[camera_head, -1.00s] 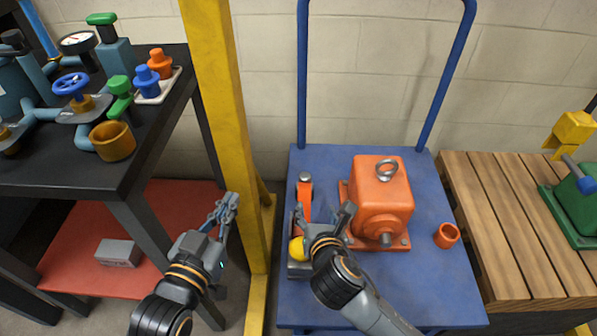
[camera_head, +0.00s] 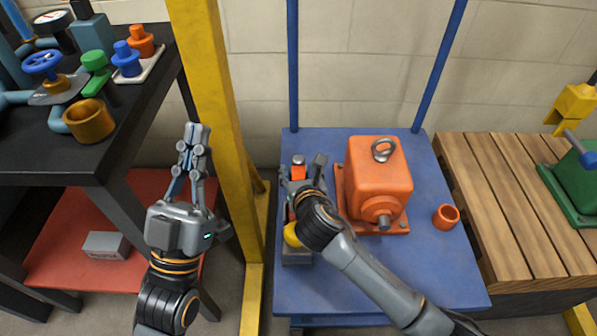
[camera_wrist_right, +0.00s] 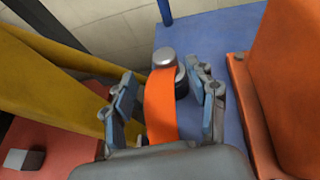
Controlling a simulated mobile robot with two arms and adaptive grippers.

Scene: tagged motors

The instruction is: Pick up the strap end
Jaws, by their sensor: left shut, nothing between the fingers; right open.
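The orange strap (camera_wrist_right: 161,105) lies at the left side of the blue cart top, beside the orange motor. Its upper end meets a grey-capped post (camera_wrist_right: 164,58); in the head view, a short piece of the strap (camera_head: 298,173) shows beyond my right gripper. My right gripper (camera_head: 305,170) is open over the strap. In the wrist view its fingers (camera_wrist_right: 167,95) stand on either side of the strap, apart from each other. The strap's lower part is hidden by my gripper. My left gripper (camera_head: 195,135) is shut and empty, left of the yellow post.
The orange motor (camera_head: 378,175) with a lifting ring stands close right of my right gripper. An orange cup (camera_head: 446,216) sits on the blue cart (camera_head: 430,270). A yellow post (camera_head: 212,110) separates the cart from the black bench (camera_head: 130,150). A yellow knob (camera_head: 292,234) is near my right wrist.

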